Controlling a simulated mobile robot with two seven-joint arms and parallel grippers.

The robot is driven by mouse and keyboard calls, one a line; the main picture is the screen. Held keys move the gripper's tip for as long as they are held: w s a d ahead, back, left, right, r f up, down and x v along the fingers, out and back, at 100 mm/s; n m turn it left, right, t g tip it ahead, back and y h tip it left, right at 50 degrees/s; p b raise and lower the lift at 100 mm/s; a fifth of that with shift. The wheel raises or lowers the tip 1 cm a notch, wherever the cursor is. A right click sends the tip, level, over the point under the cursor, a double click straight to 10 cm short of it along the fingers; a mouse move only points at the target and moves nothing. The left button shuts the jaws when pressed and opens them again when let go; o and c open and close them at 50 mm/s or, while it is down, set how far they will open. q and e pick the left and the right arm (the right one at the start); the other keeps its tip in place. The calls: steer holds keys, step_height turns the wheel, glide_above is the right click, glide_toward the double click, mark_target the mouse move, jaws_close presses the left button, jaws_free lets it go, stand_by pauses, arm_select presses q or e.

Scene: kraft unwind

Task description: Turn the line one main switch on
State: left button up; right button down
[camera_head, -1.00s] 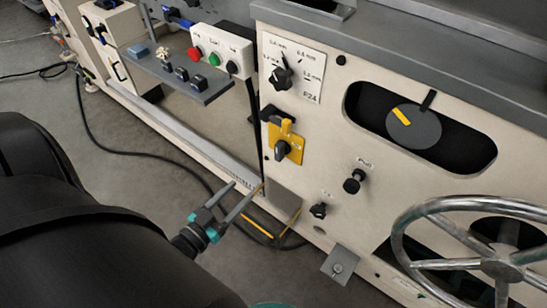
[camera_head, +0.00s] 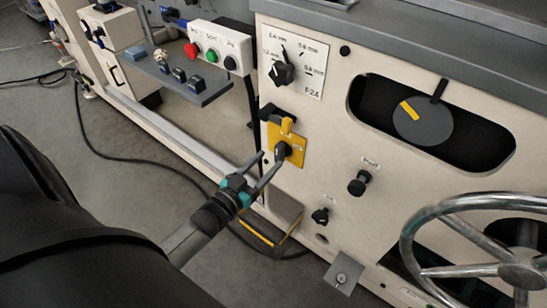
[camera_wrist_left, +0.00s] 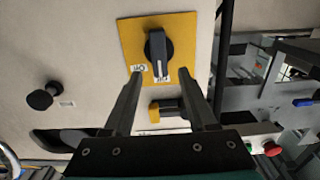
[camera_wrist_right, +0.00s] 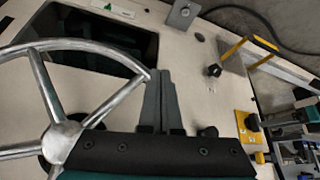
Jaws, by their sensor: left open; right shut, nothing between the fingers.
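The main switch is a black rotary knob (camera_head: 282,150) on a yellow plate (camera_head: 298,146) on the cream machine front. My left gripper (camera_head: 268,164) is open in front of the knob. In the left wrist view its fingers (camera_wrist_left: 158,85) lie on either side below the knob, and contact cannot be told. My right gripper (camera_wrist_right: 165,78) is shut and empty beside the handwheel. It does not show in the head view.
A chrome handwheel (camera_head: 430,215) stands out at the lower right. A Pull knob (camera_head: 358,184) and a smaller black knob (camera_head: 320,216) are to the right of the switch. A selector dial (camera_head: 283,73) is above. A button box (camera_head: 221,48) and shelf (camera_head: 200,88) stand out to the left.

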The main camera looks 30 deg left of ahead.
mark_target(277, 152)
arm_select(q)
steer(key=shift+w+d+b, duration=0.1)
steer(key=shift+w+b, duration=0.3)
steer(key=shift+w, duration=1.35)
arm_select(e)
steer(key=shift+w+a+f+t+y, duration=0.15)
steer(key=shift+w+a+t+y, duration=0.2)
steer(key=shift+w+a+t, duration=0.3)
steer(key=shift+w+a+f+t+y, duration=0.1)
steer(key=shift+w+a+t+y, duration=0.3)
steer(key=shift+w+a, duration=0.4)
steer(key=shift+s+a, duration=0.1)
arm_select(q)
steer(key=shift+c, duration=0.2)
jaws_close()
